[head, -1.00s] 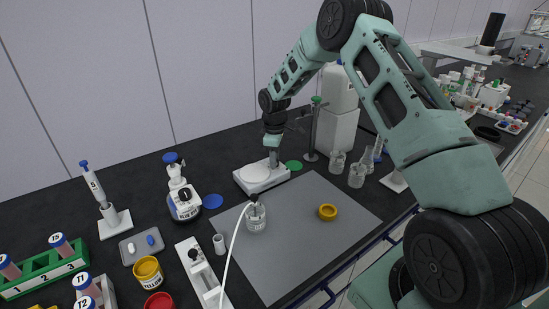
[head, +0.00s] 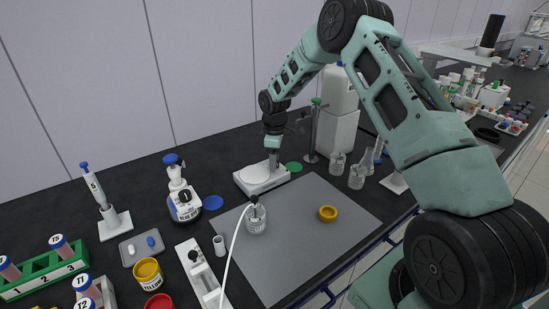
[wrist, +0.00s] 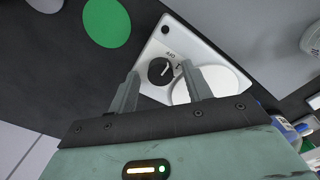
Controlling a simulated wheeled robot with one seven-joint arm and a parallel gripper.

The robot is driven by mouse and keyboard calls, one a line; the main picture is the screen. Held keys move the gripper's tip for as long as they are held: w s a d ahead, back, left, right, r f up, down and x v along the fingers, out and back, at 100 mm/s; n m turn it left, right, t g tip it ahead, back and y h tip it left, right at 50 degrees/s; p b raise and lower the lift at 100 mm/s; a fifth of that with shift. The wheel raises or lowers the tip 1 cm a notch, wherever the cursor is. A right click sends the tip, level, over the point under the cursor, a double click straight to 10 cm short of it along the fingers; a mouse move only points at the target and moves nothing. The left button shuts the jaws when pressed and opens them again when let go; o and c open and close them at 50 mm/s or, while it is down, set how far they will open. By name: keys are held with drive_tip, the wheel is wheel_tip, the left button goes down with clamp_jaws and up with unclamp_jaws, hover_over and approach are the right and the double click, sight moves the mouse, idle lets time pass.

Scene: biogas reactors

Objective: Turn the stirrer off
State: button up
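The stirrer (head: 255,182) is a white box with a round pale plate (wrist: 218,84) on top, at the back of the bench. In the wrist view its white body (wrist: 165,38) carries a round black knob (wrist: 157,74) with a white pointer line. An "OFF" mark is printed beside the knob, and the pointer is directed to the right of that mark. My gripper (wrist: 160,69) is open, with one finger on each side of the knob in the picture. I cannot tell whether the fingers touch it. In the head view my gripper (head: 273,160) is pointing down over the stirrer.
A green disc (head: 294,167) and a stand (head: 312,135) are right of the stirrer.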

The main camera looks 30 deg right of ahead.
drive_tip(key=shift+r, duration=0.1)
wheel_tip(320, 180, up, 17)
drive_tip(key=b, duration=0.2)
drive_tip(key=shift+b, duration=0.35)
drive_tip(key=shift+r, duration=0.1)
